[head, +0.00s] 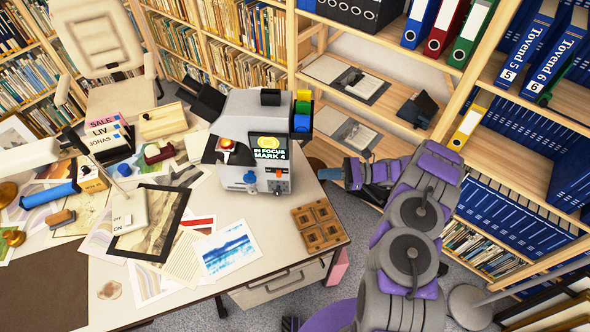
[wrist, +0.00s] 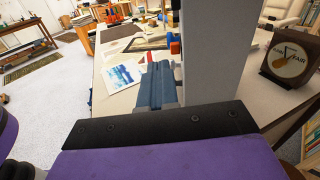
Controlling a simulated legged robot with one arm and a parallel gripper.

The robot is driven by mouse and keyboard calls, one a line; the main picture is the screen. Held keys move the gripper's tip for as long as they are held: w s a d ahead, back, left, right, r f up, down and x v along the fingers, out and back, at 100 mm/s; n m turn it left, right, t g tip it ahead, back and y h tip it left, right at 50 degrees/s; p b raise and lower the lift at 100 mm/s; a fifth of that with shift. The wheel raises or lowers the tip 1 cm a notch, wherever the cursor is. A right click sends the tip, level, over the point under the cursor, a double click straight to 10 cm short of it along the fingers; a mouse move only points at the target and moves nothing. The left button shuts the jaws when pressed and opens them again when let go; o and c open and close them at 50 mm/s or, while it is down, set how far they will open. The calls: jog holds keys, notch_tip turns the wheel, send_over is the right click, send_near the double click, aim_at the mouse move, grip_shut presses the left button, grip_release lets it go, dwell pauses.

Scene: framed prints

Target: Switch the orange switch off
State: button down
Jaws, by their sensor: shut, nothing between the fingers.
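The grey machine (head: 258,115) with a lit "IN FOCUS MARK 4" screen stands on the desk. An orange switch panel (head: 278,187) sits low on its front right; the switch position is too small to tell. A round red-orange button (head: 226,143) shows higher up on its left part. My gripper (head: 330,174) is shut and empty, to the right of the machine and apart from the orange panel.
A dark-framed picture (head: 151,222) and loose prints cover the desk's middle. Shelves with binders (head: 535,45) stand behind my arm.

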aim_at(279, 173)
jog(key=shift+m+t, duration=0.8)
jog(key=d+f, duration=0.1)
jog(key=w+d+f, duration=0.1)
jog(key=f, duration=0.1)
jog(key=shift+w+d+f, duration=0.1)
jog(key=shift+d+f, duration=0.15)
jog(key=shift+f, duration=0.05)
jog(key=shift+a, duration=0.15)
jog(key=a+b, duration=0.2)
jog(key=a, duration=1.1)
jog(key=shift+w+a, duration=0.4)
jog(key=shift+w, duration=0.05)
jog(key=shift+a, duration=0.15)
jog(key=shift+a, duration=0.8)
jog(key=shift+r, duration=0.1)
